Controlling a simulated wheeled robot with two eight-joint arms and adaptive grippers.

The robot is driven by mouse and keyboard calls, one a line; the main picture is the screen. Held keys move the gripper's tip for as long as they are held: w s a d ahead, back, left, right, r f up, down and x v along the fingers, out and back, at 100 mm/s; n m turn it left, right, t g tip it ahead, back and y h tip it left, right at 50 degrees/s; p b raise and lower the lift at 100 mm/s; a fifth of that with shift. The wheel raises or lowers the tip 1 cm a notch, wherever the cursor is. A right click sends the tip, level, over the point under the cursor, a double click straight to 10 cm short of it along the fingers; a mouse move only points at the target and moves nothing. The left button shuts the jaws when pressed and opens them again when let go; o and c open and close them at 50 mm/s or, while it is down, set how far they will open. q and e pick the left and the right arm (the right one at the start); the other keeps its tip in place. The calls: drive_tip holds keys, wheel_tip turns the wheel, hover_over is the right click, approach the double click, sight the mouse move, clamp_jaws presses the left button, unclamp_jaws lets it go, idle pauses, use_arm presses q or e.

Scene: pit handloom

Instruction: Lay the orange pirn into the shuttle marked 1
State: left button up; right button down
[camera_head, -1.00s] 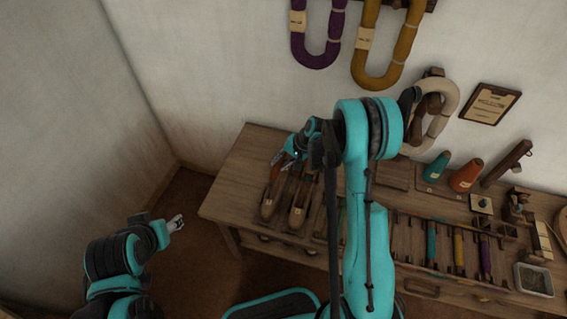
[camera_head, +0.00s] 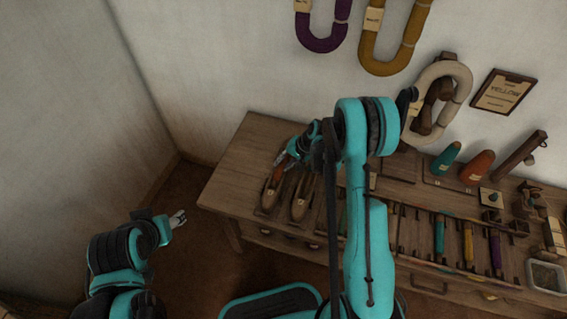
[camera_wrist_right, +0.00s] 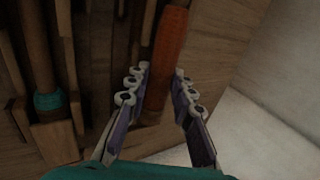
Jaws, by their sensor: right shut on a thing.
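The orange pirn (camera_wrist_right: 168,50) is between the fingers of my right gripper (camera_wrist_right: 158,95) in the right wrist view; the gripper is shut on it. In the head view my right gripper (camera_head: 285,159) is over the left end of the bench, with a bit of orange below it. Two wooden shuttles lie there side by side, the left shuttle (camera_head: 267,199) under the gripper and the right shuttle (camera_head: 298,208) beside it. Their labels are too small to read. I cannot tell whether the pirn touches the shuttle. My left gripper (camera_head: 178,218) is away from the bench, apparently empty.
The wooden bench (camera_head: 225,185) has a rack with teal (camera_head: 439,234), yellow (camera_head: 468,243) and purple (camera_head: 495,250) pirns. Teal (camera_head: 446,158) and orange (camera_head: 478,166) cones stand behind. A framed card (camera_head: 503,91) and yarn hanks hang on the wall. The bench's left corner is clear.

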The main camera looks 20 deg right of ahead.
sight(283, 164)
drive_tip(key=c, duration=1.2)
unclamp_jaws()
drive_tip(key=shift+r, duration=0.2)
wheel_tip(283, 164, up, 8)
drive_tip(key=p, duration=0.4)
drive_tip(key=shift+f+p, duration=0.25)
drive_tip(key=shift+p, duration=0.05)
drive_tip(key=shift+r, duration=0.1)
